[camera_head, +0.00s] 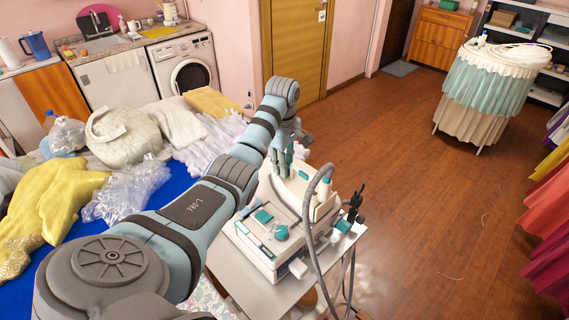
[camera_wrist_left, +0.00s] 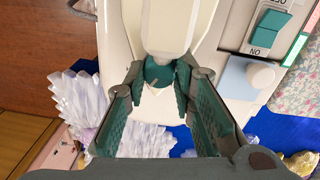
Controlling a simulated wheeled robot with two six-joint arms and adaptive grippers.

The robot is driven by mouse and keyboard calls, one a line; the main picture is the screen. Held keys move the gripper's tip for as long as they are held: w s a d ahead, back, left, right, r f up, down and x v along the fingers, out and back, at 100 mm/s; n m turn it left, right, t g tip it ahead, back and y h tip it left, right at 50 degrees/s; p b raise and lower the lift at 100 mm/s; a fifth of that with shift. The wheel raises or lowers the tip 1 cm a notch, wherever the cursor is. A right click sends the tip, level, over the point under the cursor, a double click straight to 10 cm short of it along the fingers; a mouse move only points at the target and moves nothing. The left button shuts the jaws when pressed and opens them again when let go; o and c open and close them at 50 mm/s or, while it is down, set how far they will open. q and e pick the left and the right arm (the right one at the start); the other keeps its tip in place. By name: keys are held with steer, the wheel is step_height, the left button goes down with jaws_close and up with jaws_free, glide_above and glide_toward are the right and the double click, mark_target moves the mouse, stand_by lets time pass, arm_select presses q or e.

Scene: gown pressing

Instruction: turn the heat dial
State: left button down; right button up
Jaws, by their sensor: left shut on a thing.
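The steam iron (camera_head: 318,203) rests on the cream ironing station (camera_head: 254,249), and its pale body (camera_wrist_left: 118,28) fills the upper middle of the left wrist view. My left gripper (camera_head: 283,163) reaches down at the iron's end. In the left wrist view its two teal-padded fingers (camera_wrist_left: 162,90) close on both sides of a small teal part, which looks like the heat dial (camera_wrist_left: 160,74). The pads hide its sides, so its setting cannot be read. My right gripper is not in view.
A grey hose (camera_head: 306,205) arches beside the iron. Clothes and plastic-wrapped items (camera_head: 122,190) lie on the left. Open wooden floor (camera_head: 400,180) lies to the right.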

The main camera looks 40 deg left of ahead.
arm_select(q)
steer(key=m, duration=0.3)
steer(key=shift+m, duration=2.1)
steer(key=c, duration=1.3)
jaws_free()
steer(key=shift+w+f, duration=0.1)
steer(key=shift+w, duration=0.05)
steer(key=shift+c, duration=0.2)
